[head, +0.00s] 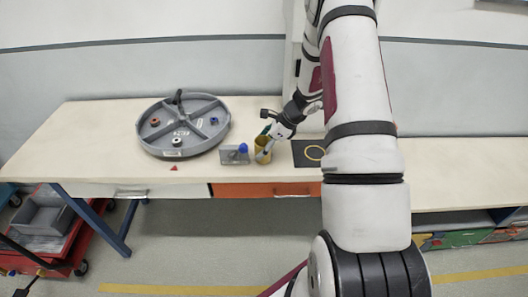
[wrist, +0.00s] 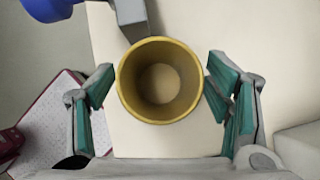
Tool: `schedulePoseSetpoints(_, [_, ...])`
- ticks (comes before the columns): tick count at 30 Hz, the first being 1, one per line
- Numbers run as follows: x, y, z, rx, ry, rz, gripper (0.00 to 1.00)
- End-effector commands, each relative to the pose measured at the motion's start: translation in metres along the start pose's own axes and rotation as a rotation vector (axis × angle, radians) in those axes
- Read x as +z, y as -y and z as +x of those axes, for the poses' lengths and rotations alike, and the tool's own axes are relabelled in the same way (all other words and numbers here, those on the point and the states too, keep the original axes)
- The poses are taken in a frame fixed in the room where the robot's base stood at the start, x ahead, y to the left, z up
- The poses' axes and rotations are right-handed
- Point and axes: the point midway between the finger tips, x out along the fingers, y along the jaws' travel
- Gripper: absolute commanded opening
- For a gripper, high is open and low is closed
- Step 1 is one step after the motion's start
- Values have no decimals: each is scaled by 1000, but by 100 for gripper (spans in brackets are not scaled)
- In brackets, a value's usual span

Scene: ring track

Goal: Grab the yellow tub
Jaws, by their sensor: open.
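The yellow tub (head: 262,151) stands upright on the pale workbench, just right of a small grey block with a blue knob. In the wrist view the tub (wrist: 160,118) is seen from above, with its round rim and empty inside showing. My gripper (wrist: 160,90) is open, with one green-padded finger on each side of the tub. A gap shows between each finger and the rim, wider on neither side by much. In the head view my gripper (head: 266,146) is at the tub and partly covers it.
The grey block with a blue knob (head: 235,155) stands close left of the tub. A round grey divided tray (head: 222,117) with small parts lies further left. A dark mat (head: 300,160) with a yellow ring (head: 315,153) lies to the right. The bench's front edge is close.

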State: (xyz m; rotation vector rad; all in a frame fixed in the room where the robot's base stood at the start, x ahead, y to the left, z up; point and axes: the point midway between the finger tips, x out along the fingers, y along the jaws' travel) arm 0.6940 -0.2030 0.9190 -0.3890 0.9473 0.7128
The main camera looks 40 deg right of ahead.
Motion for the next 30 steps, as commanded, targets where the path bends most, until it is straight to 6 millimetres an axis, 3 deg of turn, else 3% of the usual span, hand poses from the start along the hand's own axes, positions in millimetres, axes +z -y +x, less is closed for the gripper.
schedulePoseSetpoints(7, [0, 0, 2, 0, 0, 0, 72])
schedulePoseSetpoints(14, [0, 0, 2, 0, 0, 0, 22])
schedulePoseSetpoints(15, [0, 0, 2, 0, 0, 0, 20])
schedulePoseSetpoints(30, [6, 1, -5, -1, 0, -1, 20])
